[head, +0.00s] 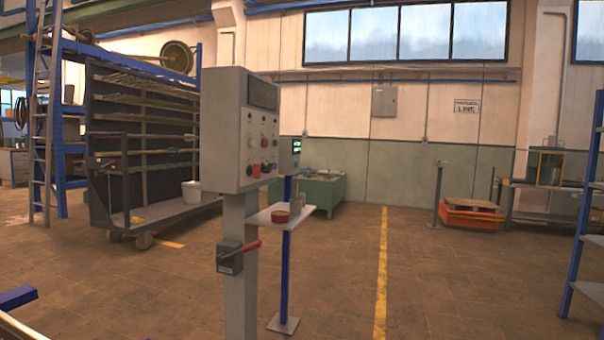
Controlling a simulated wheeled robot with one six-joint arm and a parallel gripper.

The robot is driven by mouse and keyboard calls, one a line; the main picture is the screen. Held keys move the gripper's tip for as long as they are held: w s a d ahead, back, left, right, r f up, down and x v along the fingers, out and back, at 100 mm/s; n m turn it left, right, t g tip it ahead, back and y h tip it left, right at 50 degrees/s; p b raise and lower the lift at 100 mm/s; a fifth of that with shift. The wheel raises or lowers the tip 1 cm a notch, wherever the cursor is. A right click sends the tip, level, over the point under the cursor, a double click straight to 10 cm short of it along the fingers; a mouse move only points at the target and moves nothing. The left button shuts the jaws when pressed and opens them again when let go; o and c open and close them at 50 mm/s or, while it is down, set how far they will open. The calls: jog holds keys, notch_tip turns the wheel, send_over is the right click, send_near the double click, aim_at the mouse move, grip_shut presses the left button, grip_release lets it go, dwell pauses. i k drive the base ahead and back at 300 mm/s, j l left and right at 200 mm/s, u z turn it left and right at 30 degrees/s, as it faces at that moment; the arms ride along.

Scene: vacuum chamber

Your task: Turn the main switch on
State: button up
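A grey control panel (240,130) stands on a grey post (240,290) just left of centre. Its right-hand face carries a dark window and several buttons and knobs, red ones among them. Lower on the post sits a small dark grey switch box (229,259) with a pale label. A red lever handle (246,247) sticks out from it to the right, tilted slightly up. The frame does not show which of these is labelled the main switch. My gripper is not in view, and nothing touches the panel or the lever.
A wheeled rack (140,160) stands left. A blue shelf unit (585,240) is at the right edge. Floor around the yellow line (381,280) is clear.

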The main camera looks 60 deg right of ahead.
aim_at(255, 169)
jog(key=z, duration=1.4)
